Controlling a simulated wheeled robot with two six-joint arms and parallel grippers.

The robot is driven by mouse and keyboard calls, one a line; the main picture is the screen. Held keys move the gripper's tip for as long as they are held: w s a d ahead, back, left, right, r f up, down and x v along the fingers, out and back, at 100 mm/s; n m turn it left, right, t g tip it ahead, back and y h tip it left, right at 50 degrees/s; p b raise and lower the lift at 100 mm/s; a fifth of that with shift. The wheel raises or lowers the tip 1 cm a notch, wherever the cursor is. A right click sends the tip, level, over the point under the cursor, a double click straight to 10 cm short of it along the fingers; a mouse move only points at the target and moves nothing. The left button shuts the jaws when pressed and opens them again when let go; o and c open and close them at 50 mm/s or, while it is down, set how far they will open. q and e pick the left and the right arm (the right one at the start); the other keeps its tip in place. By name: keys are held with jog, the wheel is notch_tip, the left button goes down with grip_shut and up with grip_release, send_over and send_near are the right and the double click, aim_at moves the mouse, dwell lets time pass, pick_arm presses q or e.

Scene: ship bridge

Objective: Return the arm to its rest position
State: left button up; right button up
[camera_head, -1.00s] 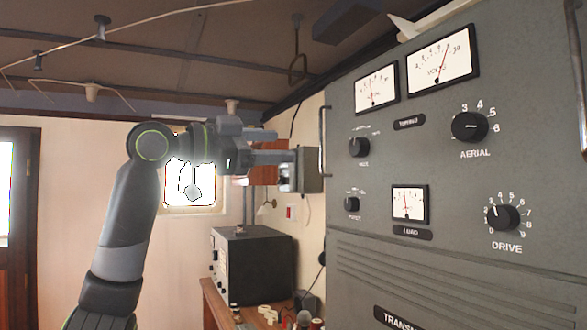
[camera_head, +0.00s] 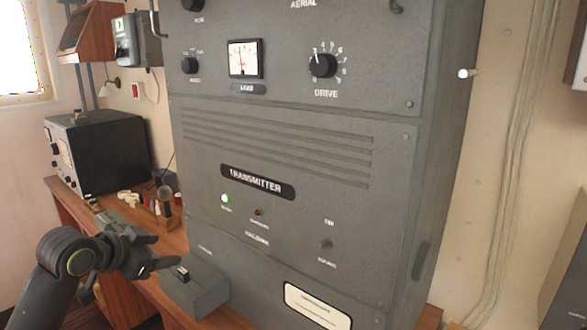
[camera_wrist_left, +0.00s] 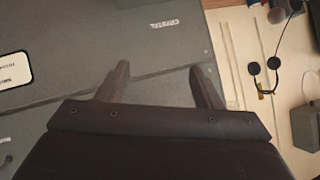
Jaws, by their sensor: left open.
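My left arm comes in from the lower left in the head view, bent low. Its gripper (camera_head: 142,256) is in front of the lower left part of the grey transmitter cabinet (camera_head: 290,140), above the wooden desk. In the left wrist view the two fingers of the gripper (camera_wrist_left: 160,84) stand apart with nothing between them. The grey panel with the word CRYSTAL (camera_wrist_left: 110,45) shows beyond them. My right gripper is in neither view.
A small grey box (camera_head: 195,295) with a black knob sits on the desk just right of the gripper. A black radio set (camera_head: 105,150) and small loose items (camera_head: 130,200) stand farther back.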

pick_arm(q)
jog(key=s+f+n+g+y, duration=0.1)
jog(key=s+f+n+g, duration=0.1)
jog(key=s+f, duration=0.65)
jog(key=s+f+n+g+y, duration=0.15)
jog(key=s+f, duration=0.45)
jog(key=f, duration=0.6)
jog(key=s+a+f+n+g+y, duration=0.1)
jog(key=s+f+n+g+y, duration=0.3)
jog(key=s, duration=0.8)
jog(key=s+a+f+n+h, duration=0.15)
jog(key=s+f, duration=0.35)
jog(key=s, duration=0.7)
notch_tip(320, 180, down, 25)
jog(key=a, duration=0.2)
jog(key=s+d+f+g+b, duration=0.1)
jog(key=s+f+g, duration=0.1)
jog(key=s+f, duration=1.3)
notch_tip(320, 180, down, 2)
jog(key=shift+d+f+b, duration=0.25)
jog(key=shift+d+b, duration=0.1)
